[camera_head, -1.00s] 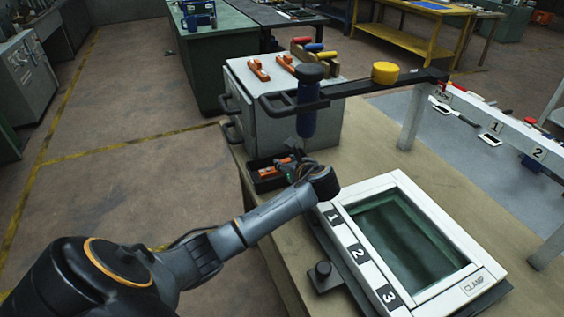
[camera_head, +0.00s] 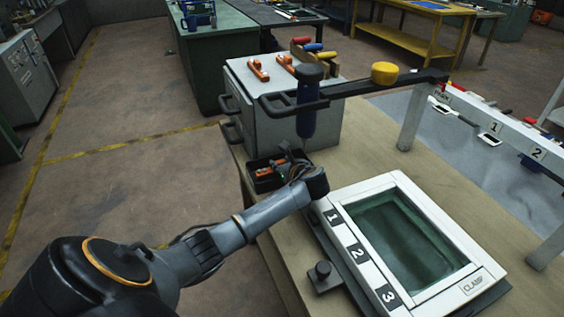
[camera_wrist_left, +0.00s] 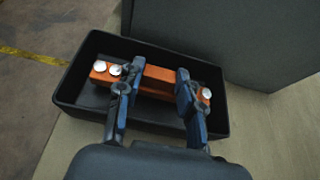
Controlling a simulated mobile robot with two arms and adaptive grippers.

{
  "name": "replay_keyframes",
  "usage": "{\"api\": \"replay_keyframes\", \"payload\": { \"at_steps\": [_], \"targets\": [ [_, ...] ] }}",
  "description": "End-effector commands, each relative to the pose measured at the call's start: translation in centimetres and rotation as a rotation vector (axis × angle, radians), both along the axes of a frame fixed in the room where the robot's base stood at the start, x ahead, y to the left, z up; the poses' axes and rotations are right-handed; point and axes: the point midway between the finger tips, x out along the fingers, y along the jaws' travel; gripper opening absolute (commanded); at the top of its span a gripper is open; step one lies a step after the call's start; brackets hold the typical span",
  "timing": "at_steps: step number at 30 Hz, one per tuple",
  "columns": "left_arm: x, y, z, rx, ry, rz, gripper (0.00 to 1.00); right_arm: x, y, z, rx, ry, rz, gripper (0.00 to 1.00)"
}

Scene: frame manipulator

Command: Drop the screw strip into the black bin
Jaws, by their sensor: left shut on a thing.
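The screw strip (camera_wrist_left: 157,76) is an orange bar with silver round screw heads near its ends. My left gripper (camera_wrist_left: 153,88) is shut on it, with a finger to each side of its middle part. The black bin (camera_wrist_left: 72,100) is a shallow open tray, and the strip is over or inside it; whether it touches the floor I cannot tell. In the head view the bin (camera_head: 259,187) stands at the table's left edge. My left gripper (camera_head: 286,164) is at its right part and hides some of it, with the strip's orange (camera_head: 268,172) showing. My right gripper is out of view.
A grey cabinet box (camera_head: 290,110) with black handles stands right behind the bin and bears two orange pieces. A dark blue-handled tool (camera_head: 307,105) hangs from a black rail. A white clamp frame (camera_head: 408,187) lies to the right. Open floor is left of the table.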

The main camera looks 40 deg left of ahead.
Motion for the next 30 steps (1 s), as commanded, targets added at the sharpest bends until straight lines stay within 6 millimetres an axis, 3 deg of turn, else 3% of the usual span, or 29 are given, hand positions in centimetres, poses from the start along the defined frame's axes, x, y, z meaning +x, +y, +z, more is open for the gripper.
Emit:
{"api": "replay_keyframes", "payload": {
  "at_steps": [8,9,12,20,25,30],
  "targets": [
    [0.0,0.0,-0.5,0.000,0.000,0.000,0.05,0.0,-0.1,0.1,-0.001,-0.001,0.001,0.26],
    [0.0,0.0,-0.6,0.001,0.001,0.000,0.45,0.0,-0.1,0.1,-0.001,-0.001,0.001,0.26],
    [0.0,0.0,-0.6,0.000,0.000,0.000,0.60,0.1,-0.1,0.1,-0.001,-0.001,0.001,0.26],
    [0.0,0.0,-0.5,0.000,0.000,0.000,0.60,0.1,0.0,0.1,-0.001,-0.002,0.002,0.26],
    [0.1,0.0,0.7,0.000,-0.004,-0.001,0.60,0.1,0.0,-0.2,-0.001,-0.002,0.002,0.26],
    [-1.4,-2.9,2.2,-0.002,-0.003,-0.005,0.60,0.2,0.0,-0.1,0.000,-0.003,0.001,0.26]
  ]
}}
